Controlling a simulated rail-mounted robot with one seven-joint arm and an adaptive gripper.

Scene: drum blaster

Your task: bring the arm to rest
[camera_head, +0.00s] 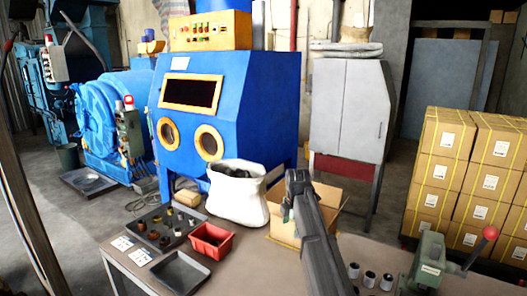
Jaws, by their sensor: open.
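My arm (322,245) reaches up from the bottom of the head view, right of the middle. My gripper (288,210) is at its far end, in front of the open cardboard box (281,233) and to the right of the white sack (238,202). It is small and dark here, with its jaws open and nothing visible between them. The arm hides part of the box and of the table behind it.
The table (245,270) holds a dark tray of small parts (151,219), a red bin (211,241), an empty metal tray (180,272), several small cylinders (370,279) and a green press with a red knob (430,262). A blue blasting cabinet (245,120) stands behind.

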